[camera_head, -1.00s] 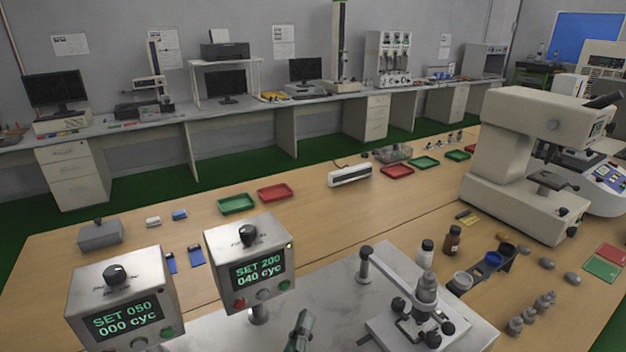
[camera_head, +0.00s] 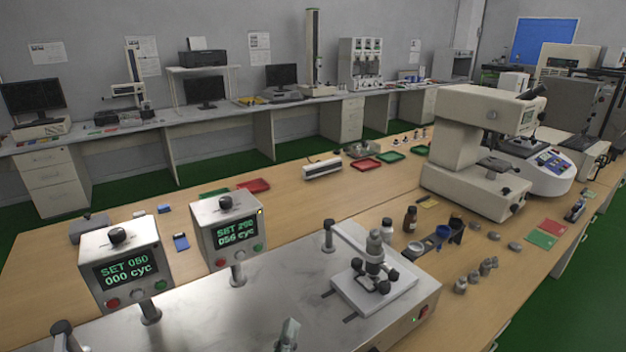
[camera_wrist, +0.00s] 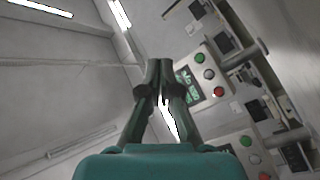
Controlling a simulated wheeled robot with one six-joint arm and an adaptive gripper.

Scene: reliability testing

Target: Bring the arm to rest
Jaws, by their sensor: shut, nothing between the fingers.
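My gripper (camera_head: 289,332) shows at the bottom edge of the head view, over the front part of the metal test bench plate (camera_head: 215,310). In the wrist view my gripper (camera_wrist: 159,68) has its two dark fingers closed together at the tips, with nothing between them. Only a small part of my arm's end shows in the head view; the rest is out of frame.
Two control boxes stand on posts, the left one (camera_head: 122,268) and the right one (camera_head: 231,232). A clamp fixture (camera_head: 375,282) stands right of my gripper. A microscope (camera_head: 472,155) and small bottles stand behind it. Green floor is open at the right.

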